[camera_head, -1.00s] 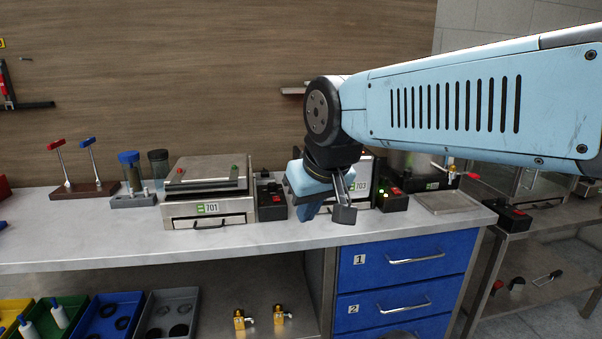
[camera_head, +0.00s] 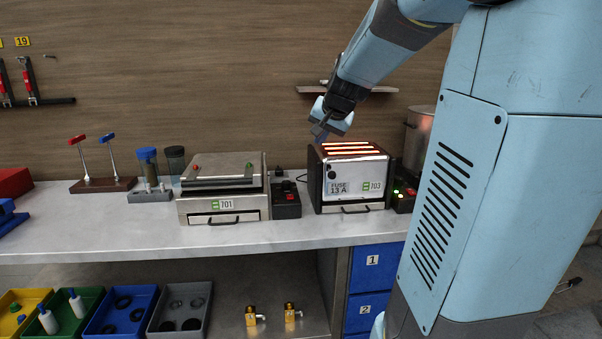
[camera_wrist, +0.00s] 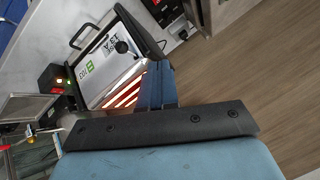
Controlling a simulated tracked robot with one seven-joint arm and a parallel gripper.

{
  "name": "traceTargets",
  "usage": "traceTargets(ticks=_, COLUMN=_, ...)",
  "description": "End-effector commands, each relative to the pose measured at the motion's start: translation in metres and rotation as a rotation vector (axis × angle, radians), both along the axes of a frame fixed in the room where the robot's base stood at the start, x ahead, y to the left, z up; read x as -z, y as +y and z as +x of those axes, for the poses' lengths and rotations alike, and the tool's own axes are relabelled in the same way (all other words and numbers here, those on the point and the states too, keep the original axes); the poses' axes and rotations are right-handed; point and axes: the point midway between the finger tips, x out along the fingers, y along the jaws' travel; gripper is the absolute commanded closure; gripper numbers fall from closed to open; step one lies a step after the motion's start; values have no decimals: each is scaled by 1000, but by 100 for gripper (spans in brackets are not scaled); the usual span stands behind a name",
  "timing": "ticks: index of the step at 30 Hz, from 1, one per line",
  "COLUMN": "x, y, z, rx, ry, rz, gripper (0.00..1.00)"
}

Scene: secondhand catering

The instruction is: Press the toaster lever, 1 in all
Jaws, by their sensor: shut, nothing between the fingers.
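The toaster (camera_head: 355,172), a steel box with dark sides and labels "FUSE 13 A" and 703, stands on the counter, its top slots glowing orange. It also shows in the wrist view (camera_wrist: 103,62). A dark round knob (camera_wrist: 121,46) sits on its front, near the gripper side; it is small in the head view (camera_head: 332,175). I cannot tell whether this is the lever. My gripper (camera_head: 319,136) is shut and empty, just above the toaster's top left edge. Its blue fingers (camera_wrist: 155,82) cover part of the toaster's side in the wrist view; contact cannot be told.
A steel press labelled 701 (camera_head: 222,190) and a black switch box (camera_head: 286,200) stand left of the toaster. Another switch box with lights (camera_head: 403,197) and a steel pot (camera_head: 418,135) are to its right. A wall shelf (camera_head: 345,89) hangs behind. The front counter strip is clear.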

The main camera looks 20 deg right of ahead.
Motion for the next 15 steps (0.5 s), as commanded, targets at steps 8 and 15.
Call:
traceTargets(ticks=8, x=12, y=-69, z=59, rx=186, ry=-63, rz=68, gripper=100)
traceTargets(ticks=15, x=14, y=-84, z=71, rx=226, ry=-80, rz=83, gripper=100)
